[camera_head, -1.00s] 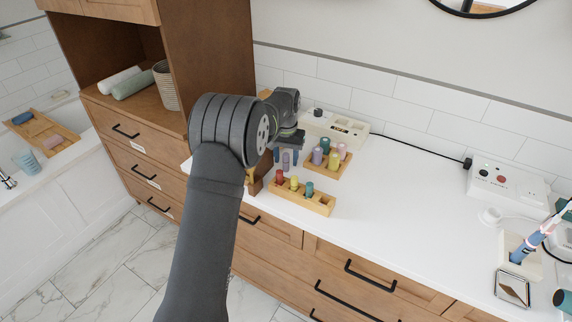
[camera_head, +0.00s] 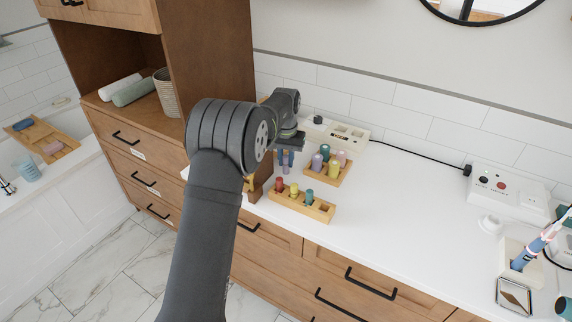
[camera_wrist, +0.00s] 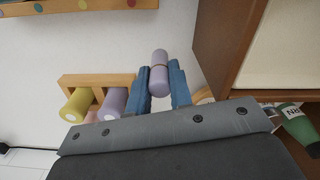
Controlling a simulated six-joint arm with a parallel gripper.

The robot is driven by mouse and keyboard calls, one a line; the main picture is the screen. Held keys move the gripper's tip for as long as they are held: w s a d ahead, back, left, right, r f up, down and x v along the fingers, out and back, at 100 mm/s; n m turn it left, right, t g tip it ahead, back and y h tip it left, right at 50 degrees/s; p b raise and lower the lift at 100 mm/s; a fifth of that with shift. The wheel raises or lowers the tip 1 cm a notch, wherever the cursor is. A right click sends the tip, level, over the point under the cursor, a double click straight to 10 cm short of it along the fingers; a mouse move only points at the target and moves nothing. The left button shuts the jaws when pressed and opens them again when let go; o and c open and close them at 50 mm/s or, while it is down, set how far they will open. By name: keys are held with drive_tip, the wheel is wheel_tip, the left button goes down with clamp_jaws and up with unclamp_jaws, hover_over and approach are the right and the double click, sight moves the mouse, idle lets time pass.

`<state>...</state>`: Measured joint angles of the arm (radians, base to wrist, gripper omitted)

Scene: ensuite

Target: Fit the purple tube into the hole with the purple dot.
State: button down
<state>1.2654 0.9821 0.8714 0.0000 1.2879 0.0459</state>
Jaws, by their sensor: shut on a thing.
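My gripper (camera_head: 286,158) is shut on a purple tube (camera_wrist: 159,72). The tube stands between the two blue fingers, with its outer end sticking out past them in the wrist view. In the head view it is small and mostly hidden by the fingers. The front wooden rack (camera_head: 288,203) holds a red, a yellow and a teal tube, with an open hole at its right end. Its edge (camera_wrist: 60,7) crosses the top of the wrist view with red, yellow and teal dots.
A back rack (camera_head: 343,176) with purple, yellow-green and pink tubes stands right of my gripper. A tall brown cabinet (camera_head: 222,60) is close on the left. A white box (camera_head: 345,134) stands against the wall.

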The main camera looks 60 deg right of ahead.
wheel_tip(320, 180, up, 2)
drive_tip(key=s+a+r, duration=0.3)
drive_tip(key=s+r, duration=0.4)
drive_tip(key=s, duration=0.5)
drive_tip(key=s+a, duration=1)
drive_tip(key=s, duration=0.6)
drive_tip(key=shift+n, duration=0.3)
drive_tip(key=shift+w+d+f, duration=0.75)
drive_tip(key=shift+w+f, duration=0.95)
drive_tip(key=shift+w+d+f, duration=0.7)
drive_tip(key=shift+w+f, duration=1)
drive_tip(key=shift+f, duration=0.05)
drive_tip(key=shift+w+d+f, duration=0.75)
drive_tip(key=shift+w+f, duration=0.95)
drive_tip(key=shift+f, duration=0.15)
drive_tip(key=c, duration=1.6)
unclamp_jaws()
